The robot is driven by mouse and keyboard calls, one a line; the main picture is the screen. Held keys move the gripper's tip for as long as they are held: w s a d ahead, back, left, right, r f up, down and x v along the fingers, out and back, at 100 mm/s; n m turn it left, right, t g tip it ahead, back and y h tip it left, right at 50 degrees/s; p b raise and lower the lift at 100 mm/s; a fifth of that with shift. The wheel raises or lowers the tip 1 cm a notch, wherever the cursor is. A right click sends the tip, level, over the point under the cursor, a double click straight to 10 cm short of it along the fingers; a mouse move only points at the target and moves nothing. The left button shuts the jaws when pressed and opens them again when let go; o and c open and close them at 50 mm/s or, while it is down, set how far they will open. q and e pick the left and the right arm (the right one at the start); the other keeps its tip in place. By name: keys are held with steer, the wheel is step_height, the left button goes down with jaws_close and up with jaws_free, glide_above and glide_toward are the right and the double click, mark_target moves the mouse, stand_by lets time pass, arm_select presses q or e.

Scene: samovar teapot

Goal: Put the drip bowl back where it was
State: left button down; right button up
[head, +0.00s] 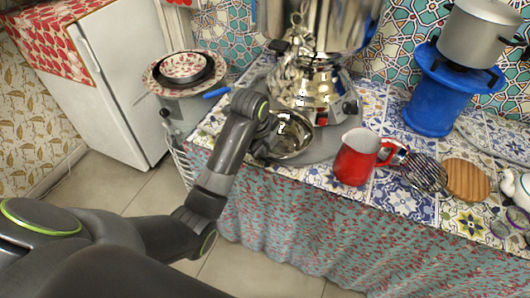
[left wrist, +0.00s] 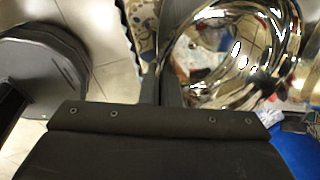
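The shiny metal drip bowl (head: 294,138) is under the front of the samovar (head: 325,25), over the grey round tray (head: 326,147). I cannot tell whether its base touches the tray. My left gripper (head: 268,140) is at the bowl's left side. In the left wrist view the bowl (left wrist: 235,60) shows its open inside, and the dark fingers (left wrist: 160,80) are close together with its near rim between them. My left gripper looks shut on that rim. My right gripper is in neither view.
A red jug (head: 354,160) stands right of the bowl near the counter's front edge, with a whisk (head: 425,172) and a wooden board (head: 466,180) further right. A blue stove (head: 432,105) bears a pot (head: 478,35). Plates (head: 184,68) stand at left.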

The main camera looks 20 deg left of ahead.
arm_select(q)
steer(key=shift+f, duration=0.6)
steer(key=c, duration=1.6)
jaws_free()
steer(key=shift+f, duration=0.1)
steer(key=shift+c, duration=0.2)
steer(key=shift+r, duration=0.25)
steer(key=p+v, duration=0.8)
steer(key=v, duration=0.3)
steer(key=shift+s+r+p, duration=0.15)
steer(key=shift+r+p, duration=0.15)
steer(key=shift+r, duration=0.05)
